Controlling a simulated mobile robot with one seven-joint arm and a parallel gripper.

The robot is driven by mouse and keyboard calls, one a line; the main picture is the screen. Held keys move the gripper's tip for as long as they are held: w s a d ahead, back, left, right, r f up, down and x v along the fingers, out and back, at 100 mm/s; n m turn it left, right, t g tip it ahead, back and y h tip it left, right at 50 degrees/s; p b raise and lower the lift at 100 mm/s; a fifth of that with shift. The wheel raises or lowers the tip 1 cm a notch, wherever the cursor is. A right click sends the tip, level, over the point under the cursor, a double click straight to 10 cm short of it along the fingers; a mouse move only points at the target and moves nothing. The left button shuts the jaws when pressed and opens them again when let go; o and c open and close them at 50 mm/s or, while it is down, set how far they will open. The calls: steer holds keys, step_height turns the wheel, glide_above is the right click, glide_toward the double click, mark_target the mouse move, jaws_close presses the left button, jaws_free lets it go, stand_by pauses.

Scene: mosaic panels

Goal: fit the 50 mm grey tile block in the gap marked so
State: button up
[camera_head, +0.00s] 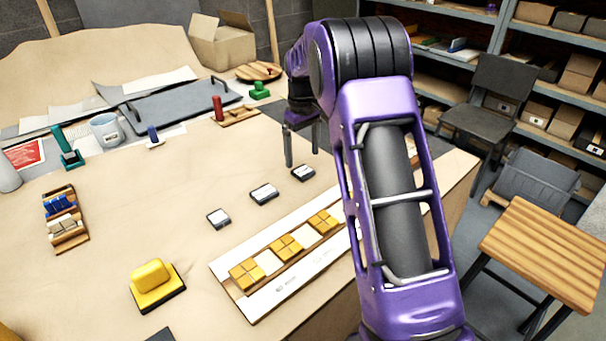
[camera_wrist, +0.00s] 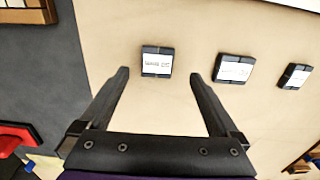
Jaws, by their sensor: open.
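Three dark grey blocks with white labels lie in a slanting row on the table: a near one (camera_head: 219,218), a middle one (camera_head: 264,193) and a far one (camera_head: 303,173). The labels are too small to read surely, so I cannot tell which is 50 mm. My gripper (camera_head: 302,160) is open and empty above the table by the far block. In the wrist view, one labelled block (camera_wrist: 157,62) lies just beyond and between the open fingertips (camera_wrist: 160,76). The white panel (camera_head: 265,303) holds yellow tile groups with pale gaps between; my arm hides its right end.
A yellow-handled block (camera_head: 155,285) stands front left. A wooden tray of small blocks (camera_head: 81,239) lies at left. A mug (camera_head: 106,130), green stand (camera_head: 68,150) and red-pegged board (camera_head: 235,118) stand behind. The table between blocks and panel is clear.

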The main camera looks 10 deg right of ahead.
mark_target(303, 171)
steer(key=f, duration=0.5)
steer(key=shift+w+d, duration=0.1)
steer(key=shift+w, duration=0.1)
steer(key=c, duration=1.5)
step_height(303, 171, up, 9)
steer(key=s+a+n, duration=0.1)
steer(key=s+n, duration=0.5)
steer(key=s, duration=0.1)
steer(key=s+a+r+n, duration=0.1)
steer(key=s+n, duration=0.5)
steer(key=s, duration=0.2)
steer(key=s+a+n, duration=0.2)
steer(key=s+n, duration=0.4)
steer(key=s, duration=0.2)
steer(key=shift+r, duration=0.35)
